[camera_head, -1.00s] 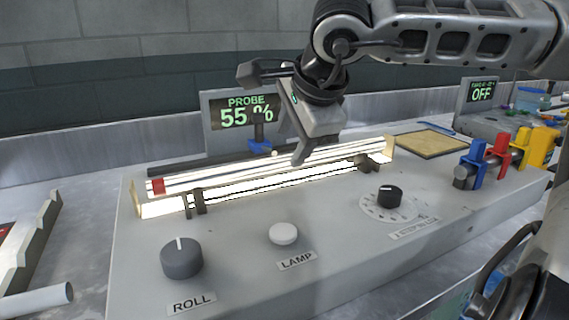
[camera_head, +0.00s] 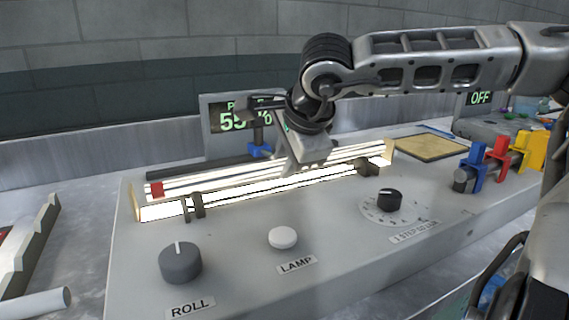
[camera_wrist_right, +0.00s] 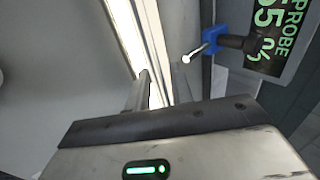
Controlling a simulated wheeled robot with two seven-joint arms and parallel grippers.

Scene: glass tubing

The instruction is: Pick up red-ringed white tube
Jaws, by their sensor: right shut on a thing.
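The red-ringed white tube (camera_head: 215,182) lies lengthwise along the brightly lit trough of the grey console, its red ring (camera_head: 157,189) near the left end. My right gripper (camera_head: 288,168) reaches down onto the middle of the tube and is shut on it. The tube still lies low over the lit trough. In the right wrist view a finger (camera_wrist_right: 140,92) stands against the bright strip; the exact contact is hidden by the gripper body. My left gripper is not in view.
Dark brackets (camera_head: 195,206) stand at the trough's front. A blue-based probe (camera_head: 260,150) and a probe display (camera_head: 222,115) stand behind. Roll knob (camera_head: 181,262), lamp button (camera_head: 283,238) and a dial (camera_head: 390,196) sit in front. Coloured clamps (camera_head: 497,155) stand at right.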

